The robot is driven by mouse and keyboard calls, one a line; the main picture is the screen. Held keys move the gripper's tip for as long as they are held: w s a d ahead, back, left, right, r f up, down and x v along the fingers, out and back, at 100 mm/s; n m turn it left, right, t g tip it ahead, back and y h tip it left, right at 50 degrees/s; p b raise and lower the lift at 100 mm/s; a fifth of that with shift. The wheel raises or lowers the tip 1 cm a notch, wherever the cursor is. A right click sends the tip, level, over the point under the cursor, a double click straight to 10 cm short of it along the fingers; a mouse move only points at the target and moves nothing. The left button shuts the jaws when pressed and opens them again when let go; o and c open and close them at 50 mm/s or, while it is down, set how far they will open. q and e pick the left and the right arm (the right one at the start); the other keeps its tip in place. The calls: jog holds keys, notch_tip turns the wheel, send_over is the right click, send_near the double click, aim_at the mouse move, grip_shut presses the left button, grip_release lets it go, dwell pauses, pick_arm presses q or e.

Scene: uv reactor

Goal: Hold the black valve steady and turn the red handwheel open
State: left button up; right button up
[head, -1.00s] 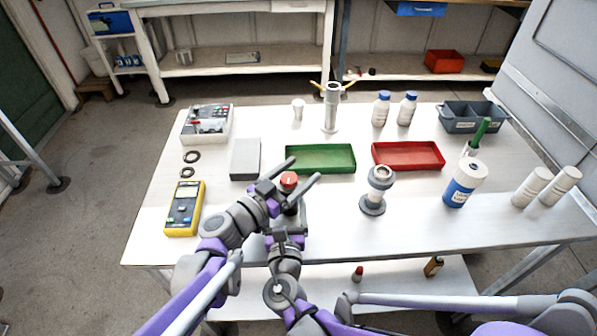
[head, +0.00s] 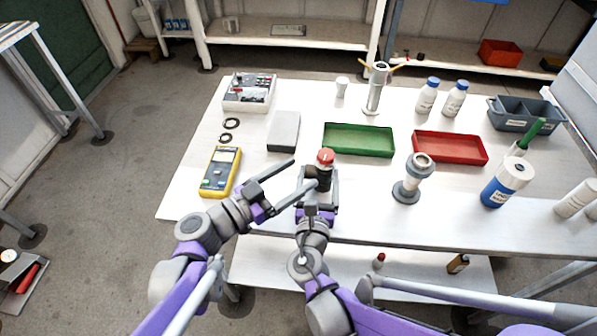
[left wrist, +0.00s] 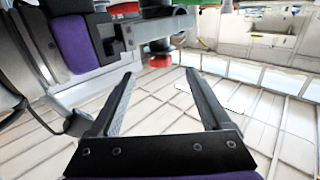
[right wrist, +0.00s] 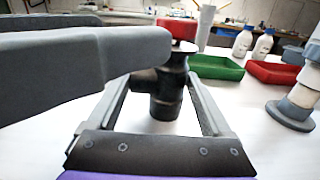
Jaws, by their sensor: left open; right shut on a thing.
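The black valve (head: 322,180) stands upright near the table's front edge, with the red handwheel (head: 326,156) on top. My right gripper (head: 319,187) is shut on the black valve body. In the right wrist view its fingers flank the valve (right wrist: 165,92), below the handwheel (right wrist: 177,28). My left gripper (head: 304,173) is open and empty, just left of the handwheel, its fingers pointing toward it. In the left wrist view the handwheel (left wrist: 160,61) shows beyond the open fingertips. One left finger crosses close in front of the right wrist camera, hiding part of the valve.
A green tray (head: 358,152) and a red tray (head: 450,160) lie behind the valve. A grey-white flanged fitting (head: 412,180) stands to the right. A yellow multimeter (head: 220,172) and a grey block (head: 284,131) lie to the left. Bottles stand at the right.

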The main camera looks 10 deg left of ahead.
aim_at(326, 156)
pick_arm(q)
jog(key=shift+w, duration=0.1)
jog(key=w+d+m+g+h, duration=0.1)
jog(key=m+g, duration=0.1)
jog(key=w+m+g+h, duration=0.1)
jog(key=w+g+h, duration=0.1)
jog(key=w+d+r+m+g+h, duration=0.1)
jog(key=w+m+g, duration=0.1)
jog(key=g, duration=0.1)
jog(key=shift+w+d+r+m, duration=0.1)
jog(key=shift+d+m, duration=0.2)
jog(key=shift+d, duration=0.05)
jog(key=shift+w+m+g+h, duration=0.3)
jog(key=shift+m+g+h, duration=0.15)
jog(key=shift+g, duration=0.55)
jog(key=g, duration=0.1)
jog(key=m+g, duration=0.1)
jog(key=f+m+g, duration=0.1)
jog(key=shift+w+a, duration=0.2)
jog(key=shift+a, duration=0.1)
jog(key=shift+d+m+g, duration=0.15)
jog(key=shift+m+g, duration=0.1)
jog(key=shift+g, duration=0.15)
jog(key=d, duration=0.7)
grip_shut()
